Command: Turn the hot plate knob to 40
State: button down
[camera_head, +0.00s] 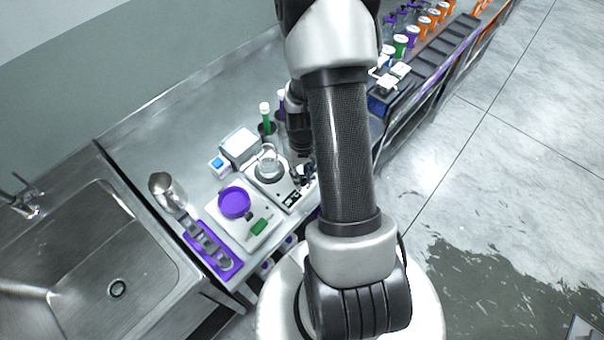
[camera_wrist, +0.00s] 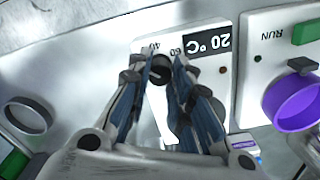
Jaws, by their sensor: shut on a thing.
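The hot plate (camera_head: 282,193) stands on the steel bench in the head view, with a glass beaker (camera_head: 268,166) on its top. In the wrist view the hot plate's white front panel (camera_wrist: 175,44) shows upside down. The dark round knob (camera_wrist: 160,70) sits between my gripper's fingertips. My gripper (camera_wrist: 160,68) is closed on the knob, one finger on each side. In the head view my gripper (camera_head: 303,174) is at the panel, partly hidden by my arm.
A white device with a purple dish (camera_head: 234,202) and green button stands beside the hot plate. Colored jars (camera_head: 400,42) stand at the far right.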

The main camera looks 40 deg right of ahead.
aim_at(302, 178)
jog(key=m, duration=0.4)
jog(key=shift+m, duration=0.3)
jog(key=m, duration=0.4)
jog(key=shift+m+b, duration=0.4)
jog(key=c, duration=1.4)
grip_release()
jog(key=shift+r, duration=0.1)
notch_tip(302, 178, up, 12)
jog(key=shift+f, duration=0.1)
